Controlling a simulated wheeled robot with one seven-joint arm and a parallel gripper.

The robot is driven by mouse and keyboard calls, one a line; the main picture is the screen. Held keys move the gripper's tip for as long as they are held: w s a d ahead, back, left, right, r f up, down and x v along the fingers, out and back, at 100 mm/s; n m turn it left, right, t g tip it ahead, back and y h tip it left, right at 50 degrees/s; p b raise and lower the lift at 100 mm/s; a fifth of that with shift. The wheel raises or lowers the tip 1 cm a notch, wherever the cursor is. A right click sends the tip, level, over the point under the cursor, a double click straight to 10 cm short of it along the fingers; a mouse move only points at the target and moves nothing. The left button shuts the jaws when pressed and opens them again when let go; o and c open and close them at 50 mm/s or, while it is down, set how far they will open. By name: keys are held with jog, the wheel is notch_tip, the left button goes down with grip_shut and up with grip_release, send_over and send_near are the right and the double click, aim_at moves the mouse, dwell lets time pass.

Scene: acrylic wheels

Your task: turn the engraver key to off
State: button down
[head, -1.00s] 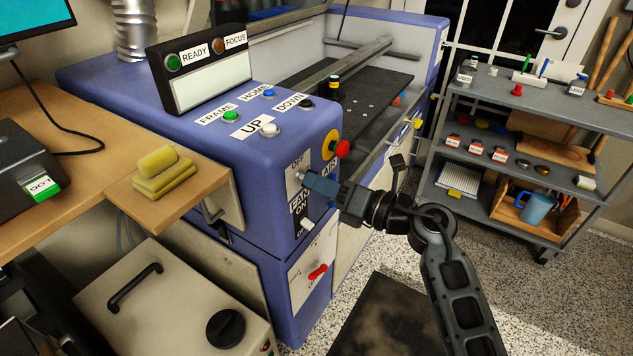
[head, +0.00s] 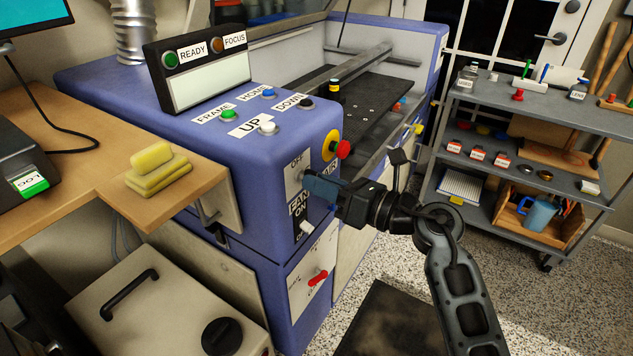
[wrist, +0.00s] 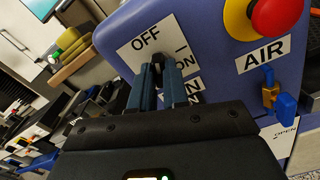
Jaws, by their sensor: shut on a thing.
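The engraver (head: 253,130) is a blue machine. Its key plate (head: 292,178) is white and marked OFF, on the front face above the FAN label. The plate also shows in the wrist view (wrist: 139,46), with OFF at the upper left and ON at the right. My gripper (head: 309,185) is at this plate, with its fingers shut on the key. In the wrist view my gripper's blue fingers (wrist: 166,72) close around the dark key (wrist: 158,62). The key is mostly hidden between the fingers, and I cannot tell which mark it points to.
A red and yellow stop button (head: 341,149) sits just above and right of the key plate. The fan switch (head: 306,228) and a red handle (head: 318,278) are below. A grey cart (head: 545,118) stands at the right. A wooden desk (head: 85,150) is at the left.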

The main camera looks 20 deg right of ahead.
jog(key=shift+f, duration=0.2)
jog(key=n+b, duration=0.3)
jog(key=n, duration=0.1)
jog(key=c, duration=1)
grip_release()
jog(key=shift+r, duration=0.15)
jog(key=shift+s+d, duration=0.1)
jog(key=p+v, duration=0.1)
jog(key=v, duration=0.5)
jog(key=shift+s+d, duration=0.2)
jog(key=shift+s, duration=0.1)
jog(key=shift+p, duration=0.3)
